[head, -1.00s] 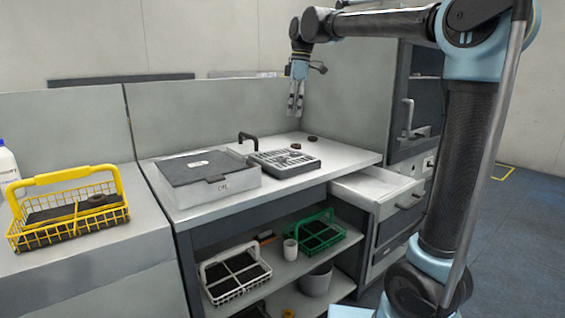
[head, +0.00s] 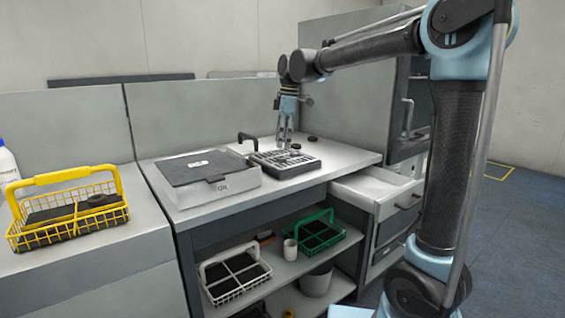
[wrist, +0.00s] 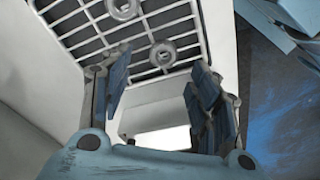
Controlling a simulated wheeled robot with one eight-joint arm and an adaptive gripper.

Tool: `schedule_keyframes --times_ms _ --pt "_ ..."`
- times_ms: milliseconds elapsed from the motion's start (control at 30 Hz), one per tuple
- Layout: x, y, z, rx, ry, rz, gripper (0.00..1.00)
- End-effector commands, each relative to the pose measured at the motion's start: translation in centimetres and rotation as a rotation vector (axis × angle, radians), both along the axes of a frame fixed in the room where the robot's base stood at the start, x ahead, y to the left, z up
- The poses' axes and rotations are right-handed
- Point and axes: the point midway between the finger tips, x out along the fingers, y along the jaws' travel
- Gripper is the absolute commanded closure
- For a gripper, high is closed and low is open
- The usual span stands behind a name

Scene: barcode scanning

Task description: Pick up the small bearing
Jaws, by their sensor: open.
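Two grey ring-shaped bearings lie on a slotted grey tray in the wrist view. One bearing (wrist: 151,56) is near the tray's edge, beyond and between my fingertips; the other bearing (wrist: 122,15) is further up. I cannot tell surely which is the small one. The tray (wrist: 80,20) also shows on the bench in the head view (head: 265,171). My gripper (wrist: 160,64) is open and empty, with the fingers apart. In the head view, my gripper (head: 285,146) hangs pointing down just above the tray's back part. Whether the fingertips touch anything is not clear.
A dark round piece (head: 313,140) lies behind the tray. A lidded grey box (head: 215,195) and black handle (head: 247,138) are left of it. An open drawer (head: 372,190) juts out at right. A yellow basket (head: 20,240) stands far left.

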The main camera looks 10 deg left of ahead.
Motion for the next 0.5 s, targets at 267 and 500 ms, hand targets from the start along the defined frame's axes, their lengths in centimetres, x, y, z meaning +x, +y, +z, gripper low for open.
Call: schedule_keyframes --times_ms 267,500 --pt "-0.3 0.1 -2.3 0.0 0.0 0.0 0.44" --pt "-0.4 0.3 -5.1 0.0 0.0 0.0 0.44"
